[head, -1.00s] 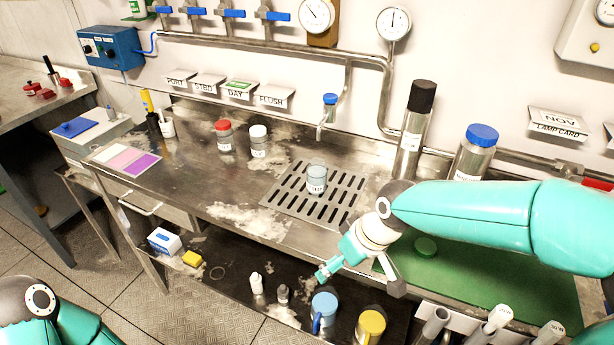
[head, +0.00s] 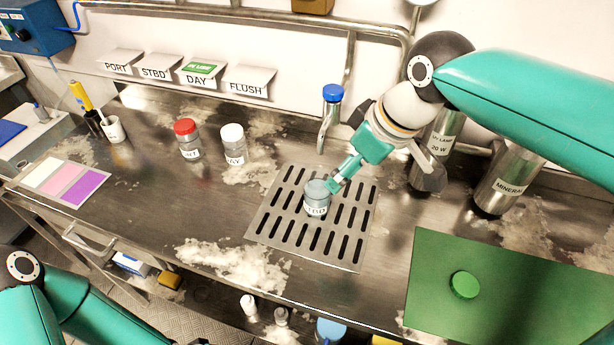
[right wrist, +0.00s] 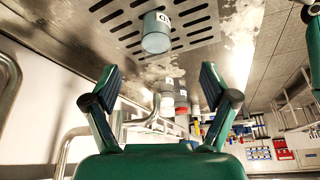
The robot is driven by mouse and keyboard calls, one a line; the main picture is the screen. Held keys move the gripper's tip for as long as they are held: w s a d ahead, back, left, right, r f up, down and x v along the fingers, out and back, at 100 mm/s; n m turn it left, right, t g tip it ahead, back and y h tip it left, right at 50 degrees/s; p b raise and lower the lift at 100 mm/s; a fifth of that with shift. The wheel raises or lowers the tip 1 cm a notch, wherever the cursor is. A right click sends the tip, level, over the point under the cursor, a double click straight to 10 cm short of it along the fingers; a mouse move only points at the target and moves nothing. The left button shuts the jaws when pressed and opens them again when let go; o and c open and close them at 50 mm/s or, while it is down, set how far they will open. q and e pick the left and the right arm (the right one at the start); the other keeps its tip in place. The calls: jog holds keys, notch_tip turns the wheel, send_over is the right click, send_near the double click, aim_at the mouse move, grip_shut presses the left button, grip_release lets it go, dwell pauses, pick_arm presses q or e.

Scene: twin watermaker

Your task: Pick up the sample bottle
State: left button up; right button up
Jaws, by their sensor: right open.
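A clear sample bottle (head: 316,204) with a bluish top and a white label stands upright on the slotted drain plate (head: 270,228). It also shows in the right wrist view (right wrist: 156,35), beyond the fingers and a little above the gap between them. My right gripper (head: 336,186) is at the bottle's upper right in the head view. In the right wrist view the two fingers (right wrist: 160,80) are wide apart with nothing between them. Whether a finger touches the bottle I cannot tell. My left arm shows at the lower left, but its gripper is out of view.
A red-capped bottle (head: 187,140) and a white-capped bottle (head: 232,145) stand left of the plate. A blue-topped spout (head: 331,108) is behind it. Metal cylinders (head: 500,187) stand right. A green lid (head: 464,285) lies on a green mat (head: 430,300).

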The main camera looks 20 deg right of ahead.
aim_at(326, 193)
jog(key=x, duration=0.7)
jog(key=w+x, duration=0.1)
jog(key=x, duration=0.3)
jog(key=shift+a, duration=0.15)
jog(key=shift+d+x, duration=0.15)
jog(key=shift+x, duration=1.25)
jog(key=shift+d+x, duration=0.15)
jog(key=shift+x, duration=1.2)
jog(key=shift+w, duration=0.15)
jog(key=c, duration=1.5)
jog(key=shift+a+r, duration=0.1)
